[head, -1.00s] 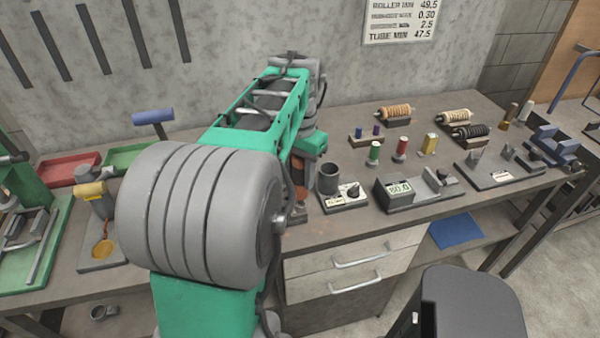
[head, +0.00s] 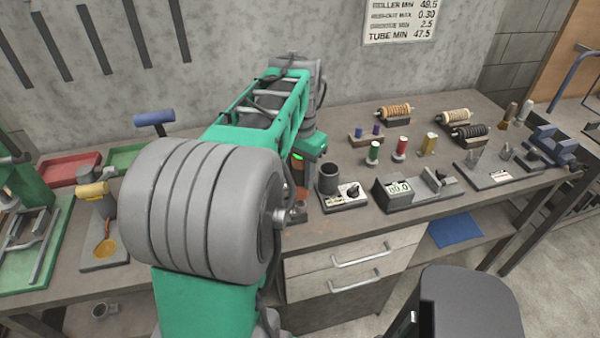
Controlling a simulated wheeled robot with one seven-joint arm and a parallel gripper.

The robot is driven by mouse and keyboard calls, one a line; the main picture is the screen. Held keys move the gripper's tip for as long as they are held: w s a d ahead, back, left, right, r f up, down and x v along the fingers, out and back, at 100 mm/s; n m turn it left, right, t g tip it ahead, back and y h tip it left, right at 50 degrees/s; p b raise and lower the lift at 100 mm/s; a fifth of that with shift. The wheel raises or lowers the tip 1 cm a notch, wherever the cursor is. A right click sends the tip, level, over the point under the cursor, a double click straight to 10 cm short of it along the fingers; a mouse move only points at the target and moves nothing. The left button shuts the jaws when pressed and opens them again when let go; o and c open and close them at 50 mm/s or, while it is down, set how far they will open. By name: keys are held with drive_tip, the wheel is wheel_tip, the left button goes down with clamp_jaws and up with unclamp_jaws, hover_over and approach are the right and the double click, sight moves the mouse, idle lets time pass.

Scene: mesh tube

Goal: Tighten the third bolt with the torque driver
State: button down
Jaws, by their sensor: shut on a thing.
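My gripper (head: 299,203) is low at the end of my arm, over the middle of the bench. It is mostly hidden behind my own arm links. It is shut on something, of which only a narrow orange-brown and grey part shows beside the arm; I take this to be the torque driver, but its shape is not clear. A small green light shows at my wrist, above the gripper. The third bolt and whatever it sits in are hidden behind my arm, so I cannot tell whether the driver touches it.
Right of my gripper stand a dark cup (head: 328,178), a box with a knob (head: 343,197) and a gauge with a display (head: 397,190). Rollers on stands (head: 396,112) lie farther back. A red tray (head: 72,168) and a yellow-topped stand (head: 93,190) are left.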

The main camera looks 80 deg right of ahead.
drive_tip(key=shift+r+p, duration=2.05)
drive_tip(key=shift+r, duration=0.95)
